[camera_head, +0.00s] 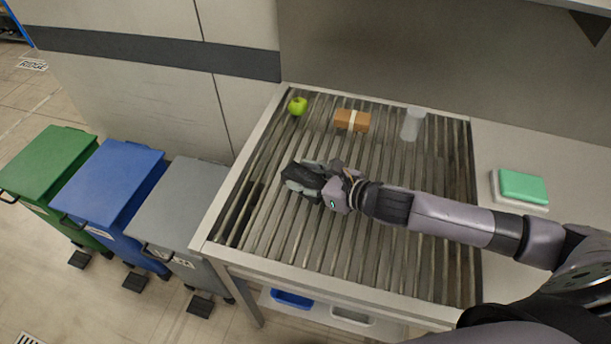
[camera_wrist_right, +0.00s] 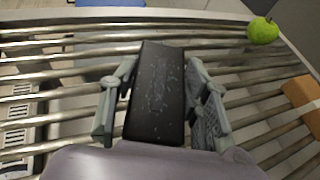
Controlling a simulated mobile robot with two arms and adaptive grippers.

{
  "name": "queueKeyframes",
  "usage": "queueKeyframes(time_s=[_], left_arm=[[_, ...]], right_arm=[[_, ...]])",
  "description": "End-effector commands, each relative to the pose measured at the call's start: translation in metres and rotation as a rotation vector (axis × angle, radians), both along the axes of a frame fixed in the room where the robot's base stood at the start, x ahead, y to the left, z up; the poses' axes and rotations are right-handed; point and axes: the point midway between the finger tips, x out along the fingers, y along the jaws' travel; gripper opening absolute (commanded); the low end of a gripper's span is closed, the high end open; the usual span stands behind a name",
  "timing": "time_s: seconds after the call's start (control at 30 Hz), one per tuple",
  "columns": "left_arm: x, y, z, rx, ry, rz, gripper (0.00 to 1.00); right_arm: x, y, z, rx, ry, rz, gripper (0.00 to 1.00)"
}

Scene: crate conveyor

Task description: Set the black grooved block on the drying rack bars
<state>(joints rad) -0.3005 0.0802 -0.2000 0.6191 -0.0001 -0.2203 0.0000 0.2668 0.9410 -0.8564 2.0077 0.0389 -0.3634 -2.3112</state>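The black grooved block (camera_wrist_right: 156,95) lies lengthwise between the two grey fingers of my right gripper (camera_wrist_right: 160,100) in the right wrist view. In the head view my right gripper (camera_head: 306,182) is over the left-middle part of the drying rack (camera_head: 275,225), with the dark block (camera_head: 298,172) partly hidden by fingers. The rack's metal bars run beneath the block. I cannot tell whether the block touches the bars. My left gripper is not in view.
A green apple (camera_head: 298,106), a brown box with a pale band (camera_head: 352,120) and a clear cup (camera_head: 413,124) sit along the rack's back. A green sponge-like block (camera_head: 523,186) lies on the right counter. Bins stand left. Bars around my gripper are free.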

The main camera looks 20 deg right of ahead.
Motion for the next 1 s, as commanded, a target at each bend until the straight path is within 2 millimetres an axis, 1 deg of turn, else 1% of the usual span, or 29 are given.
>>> queueKeyframes(time_s=[0.03, 0.23, 0.6, 0.67, 0.77, 0.93, 1.0], left_arm=[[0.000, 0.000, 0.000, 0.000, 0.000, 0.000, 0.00], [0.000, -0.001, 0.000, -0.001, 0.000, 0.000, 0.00], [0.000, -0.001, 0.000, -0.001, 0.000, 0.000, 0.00], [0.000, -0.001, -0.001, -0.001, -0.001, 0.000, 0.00], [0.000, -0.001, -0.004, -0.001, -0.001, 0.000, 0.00], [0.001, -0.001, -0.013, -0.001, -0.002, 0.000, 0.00], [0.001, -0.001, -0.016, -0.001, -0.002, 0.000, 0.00]], right_arm=[[0.000, 0.000, 0.000, 0.000, 0.000, 0.000, 0.48], [0.000, 0.000, 0.000, 0.001, 0.001, 0.000, 0.61], [-0.002, -0.001, 0.002, 0.000, 0.001, 0.000, 0.61], [-0.006, -0.004, 0.004, -0.001, 0.000, 0.000, 0.61], [-0.018, -0.013, 0.009, -0.004, 0.001, 0.000, 0.61], [-0.049, -0.031, 0.021, -0.005, 0.004, 0.003, 0.61], [-0.058, -0.039, 0.025, -0.005, 0.004, -0.001, 0.61]])
